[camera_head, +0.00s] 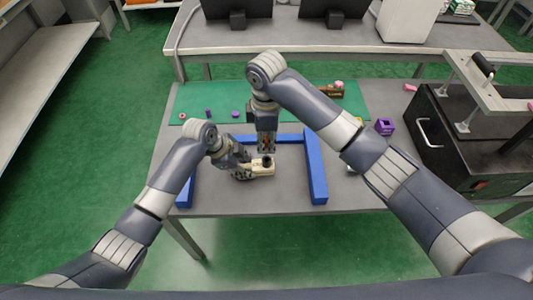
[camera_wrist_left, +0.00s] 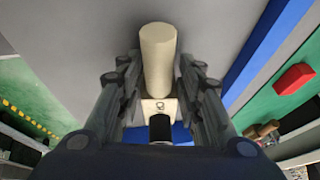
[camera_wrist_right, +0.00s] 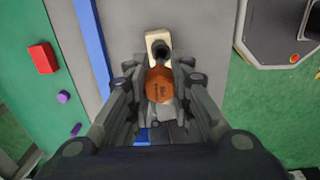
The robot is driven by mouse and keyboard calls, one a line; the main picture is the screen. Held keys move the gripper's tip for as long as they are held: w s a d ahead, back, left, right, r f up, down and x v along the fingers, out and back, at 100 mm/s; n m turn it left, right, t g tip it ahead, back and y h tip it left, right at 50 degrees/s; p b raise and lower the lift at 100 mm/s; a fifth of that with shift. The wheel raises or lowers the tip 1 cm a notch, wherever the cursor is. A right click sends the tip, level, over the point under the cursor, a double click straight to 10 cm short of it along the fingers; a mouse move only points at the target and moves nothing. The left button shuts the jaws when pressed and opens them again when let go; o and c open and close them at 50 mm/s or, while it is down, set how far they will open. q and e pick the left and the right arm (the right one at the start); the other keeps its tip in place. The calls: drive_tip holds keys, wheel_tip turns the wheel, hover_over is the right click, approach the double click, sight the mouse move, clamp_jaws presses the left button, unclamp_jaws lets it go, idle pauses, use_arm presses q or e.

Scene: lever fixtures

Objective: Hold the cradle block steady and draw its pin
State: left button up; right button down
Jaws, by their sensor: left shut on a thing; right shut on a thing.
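The cradle block (camera_head: 264,170) is cream and sits on the grey table within a blue frame; a rounded cream part of it (camera_wrist_left: 158,62) shows in the left wrist view. My left gripper (camera_head: 247,174) comes in from the left and is shut on the block. A dark round piece (camera_wrist_right: 160,50) shows at the block's top in the right wrist view. My right gripper (camera_head: 266,152) points down above the block and is shut on an orange, six-sided piece (camera_wrist_right: 159,86), seemingly the pin's head. Whether the pin is still seated in the block is hidden.
Blue bars (camera_head: 317,172) edge the work area on the left, back and right. A green mat (camera_head: 205,100) behind holds small purple and pink pieces. A purple box (camera_head: 385,127) and a black fixture (camera_head: 465,140) stand to the right. The table's front strip is clear.

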use_arm(q)
drive_tip(key=shift+a, duration=0.1)
use_arm(e)
drive_tip(key=shift+r, duration=0.15)
drive_tip(key=shift+r, duration=0.85)
use_arm(q)
drive_tip(key=o, duration=1.2)
drive_tip(key=shift+o, duration=0.2)
drive_tip(key=v, duration=1.2)
